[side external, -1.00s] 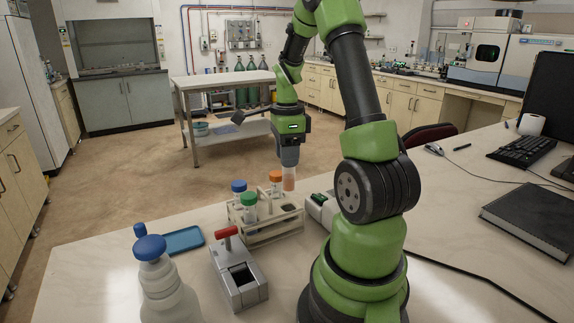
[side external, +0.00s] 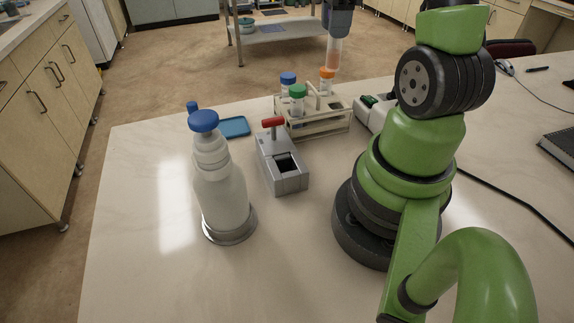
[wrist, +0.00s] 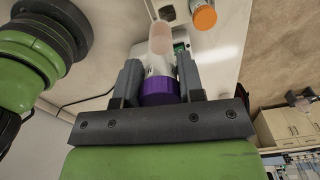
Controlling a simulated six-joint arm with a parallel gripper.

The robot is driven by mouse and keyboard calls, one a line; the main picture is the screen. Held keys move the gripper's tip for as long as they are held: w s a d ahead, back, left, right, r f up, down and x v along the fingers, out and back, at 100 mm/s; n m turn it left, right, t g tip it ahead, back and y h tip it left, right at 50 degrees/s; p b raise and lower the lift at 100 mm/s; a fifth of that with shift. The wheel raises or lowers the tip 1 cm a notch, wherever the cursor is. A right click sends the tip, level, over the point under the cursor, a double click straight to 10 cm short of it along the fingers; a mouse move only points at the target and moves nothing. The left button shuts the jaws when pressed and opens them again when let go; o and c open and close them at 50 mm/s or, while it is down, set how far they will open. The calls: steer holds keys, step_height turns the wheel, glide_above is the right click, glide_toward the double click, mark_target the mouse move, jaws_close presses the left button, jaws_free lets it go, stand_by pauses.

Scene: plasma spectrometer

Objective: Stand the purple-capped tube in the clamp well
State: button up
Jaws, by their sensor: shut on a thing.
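The purple-capped tube hangs upright in my gripper. In the wrist view its purple cap (wrist: 160,90) is between the two fingers, with the body reaching away from them. In the side view my gripper (side external: 337,30) is high above the rack, with the pinkish tube body (side external: 334,54) below it; the cap is hidden there. The clamp well is a grey metal block (side external: 294,183) with a dark square opening at its front and a red-handled lever (side external: 272,123) at its back. The opening looks empty. The tube is behind and above the block, apart from it.
A cream rack (side external: 338,123) behind the clamp block holds blue-, green- and orange-capped tubes (side external: 327,73). A white bottle with a blue cap (side external: 204,121) stands left of the block. A blue flat item (side external: 234,127) lies behind it. The front counter is clear.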

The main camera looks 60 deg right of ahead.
steer(key=w+a+n, duration=0.1)
steer(key=a+n, duration=1.1)
steer(key=a, duration=0.7)
steer(key=shift+s+a+f, duration=0.1)
steer(key=shift+a+f, duration=0.05)
steer(key=shift+f, duration=3.6)
steer(key=shift+a+f, duration=0.1)
steer(key=shift+f, duration=3.6)
steer(key=o, duration=1.1)
steer(key=shift+f, duration=0.1)
